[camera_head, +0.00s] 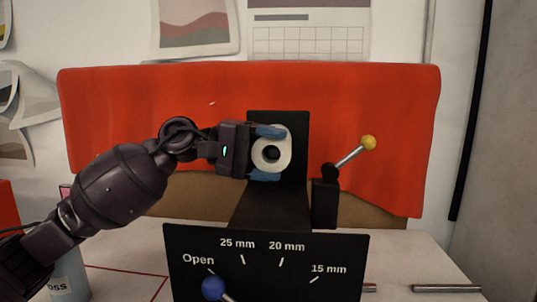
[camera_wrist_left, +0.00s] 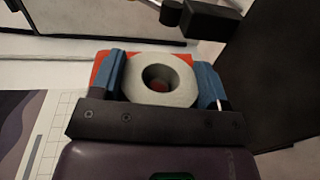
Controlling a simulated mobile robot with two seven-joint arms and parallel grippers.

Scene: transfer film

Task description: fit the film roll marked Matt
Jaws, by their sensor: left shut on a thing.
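The left wrist view also shows the roll (camera_wrist_left: 183,90) between the blue fingers. No marking can be read on it. The roll is in front of a black upright plate (camera_head: 298,122); I cannot tell whether they touch. Something reddish shows through the roll's hole in the wrist view. My right gripper is not in view.
A black panel (camera_head: 265,284) marked Open, 25 mm, 20 mm and 15 mm stands in front, with a blue knob (camera_head: 213,287) near Open. A yellow-knobbed lever (camera_head: 352,154) stands right of the roll. A container marked "oss" (camera_head: 66,268) is lower left. Red cloth (camera_head: 390,120) hangs behind.

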